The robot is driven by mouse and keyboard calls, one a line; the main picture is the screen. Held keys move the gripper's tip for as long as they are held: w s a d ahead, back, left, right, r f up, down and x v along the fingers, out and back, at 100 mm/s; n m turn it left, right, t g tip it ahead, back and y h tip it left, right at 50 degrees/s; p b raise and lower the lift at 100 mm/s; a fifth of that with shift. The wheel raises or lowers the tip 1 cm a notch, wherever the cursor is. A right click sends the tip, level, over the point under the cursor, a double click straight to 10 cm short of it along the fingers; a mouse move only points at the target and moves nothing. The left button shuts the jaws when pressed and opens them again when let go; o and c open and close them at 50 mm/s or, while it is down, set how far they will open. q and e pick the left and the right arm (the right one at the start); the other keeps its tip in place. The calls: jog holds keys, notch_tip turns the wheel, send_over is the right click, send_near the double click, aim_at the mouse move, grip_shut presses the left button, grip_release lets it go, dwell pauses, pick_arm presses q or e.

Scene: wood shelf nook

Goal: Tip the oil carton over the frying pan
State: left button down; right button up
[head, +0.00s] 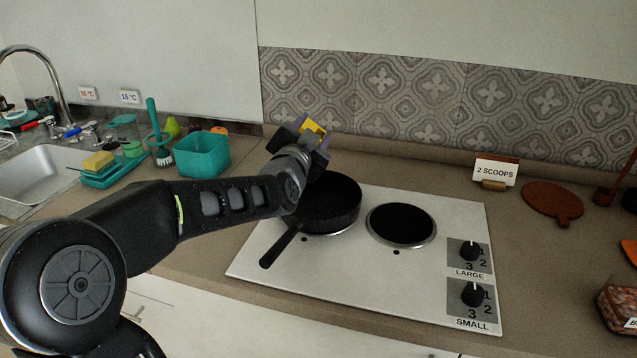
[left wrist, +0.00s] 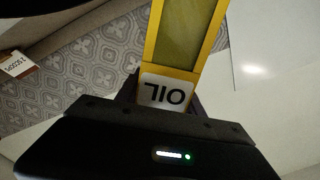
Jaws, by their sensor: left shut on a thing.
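The black frying pan (head: 330,204) sits on the left burner of the hob, its handle toward the front left. My left gripper (head: 310,140) is above the far left side of the pan, shut on the oil carton (head: 313,127). Only a small yellow part of the carton shows in the head view. In the left wrist view the yellow carton (left wrist: 182,40) has a white label reading OIL, which appears upside down. The carton's spout end and the pan's far left rim are hidden. My right gripper is not in view.
The white hob (head: 370,268) has a free right burner (head: 401,224) and two knobs. A teal bin (head: 202,155) and a brush stand left of the arm. The tiled wall is close behind.

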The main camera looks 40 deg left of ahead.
pick_arm(q)
jog(key=shift+r+m+p, duration=0.15)
jog(key=shift+m+p, duration=0.15)
dwell(0.4)
jog(key=shift+f+m, duration=0.5)
jog(key=shift+m, duration=0.3)
dwell(1.7)
jog(key=shift+f+m, duration=0.9)
jog(key=shift+f, duration=0.5)
dwell(1.5)
jog(key=shift+f+m, duration=0.35)
jog(key=shift+m, duration=0.05)
dwell(1.5)
